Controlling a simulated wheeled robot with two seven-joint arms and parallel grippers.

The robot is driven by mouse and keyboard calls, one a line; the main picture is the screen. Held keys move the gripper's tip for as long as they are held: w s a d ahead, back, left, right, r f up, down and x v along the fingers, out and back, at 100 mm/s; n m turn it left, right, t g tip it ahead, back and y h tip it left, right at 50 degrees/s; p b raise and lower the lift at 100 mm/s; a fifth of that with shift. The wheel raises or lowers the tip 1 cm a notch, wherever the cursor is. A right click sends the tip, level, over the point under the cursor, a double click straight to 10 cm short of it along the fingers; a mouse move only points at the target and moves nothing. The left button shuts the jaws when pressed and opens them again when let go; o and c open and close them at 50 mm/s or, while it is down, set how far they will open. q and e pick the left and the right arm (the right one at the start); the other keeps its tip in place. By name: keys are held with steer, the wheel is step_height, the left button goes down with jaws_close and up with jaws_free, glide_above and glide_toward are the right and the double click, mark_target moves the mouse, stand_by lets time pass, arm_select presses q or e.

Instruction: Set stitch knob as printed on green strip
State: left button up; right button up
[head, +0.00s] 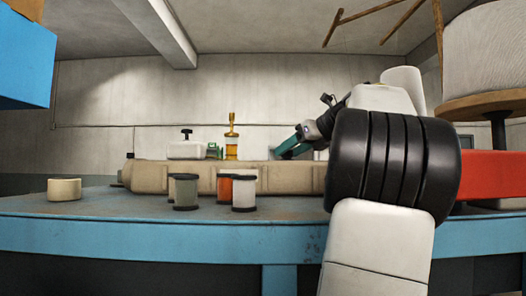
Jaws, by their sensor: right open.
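A white box-like unit (186,150) stands behind the long beige roll, with a black T-shaped knob (187,134) on its top. The knob's setting and any marks are too small to read. A small green piece (213,151) shows at the unit's right side; I cannot tell if it is the printed strip. My right gripper (284,153), with teal fingers, is right of the unit, apart from it and beyond an amber post (231,140). It is open, and nothing shows between its fingers. My left gripper is out of view.
A beige roll (145,176) lies along the blue table (120,235). Grey-green (186,192), orange (224,188) and white (244,193) cylinders stand before it. A short cream cylinder (64,189) stands left. A red block (490,178) is at right. The table's front left is clear.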

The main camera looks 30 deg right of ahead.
steer(key=shift+w, duration=0.1)
jaws_close()
stand_by(0.4)
steer(key=shift+a+m+h, duration=0.2)
steer(key=shift+m+h, duration=2.1)
steer(key=shift+h, duration=0.4)
steer(key=shift+a+m+g+h, duration=0.2)
steer(key=shift+m+g+h, duration=0.1)
steer(key=shift+m+h, duration=0.45)
jaws_free()
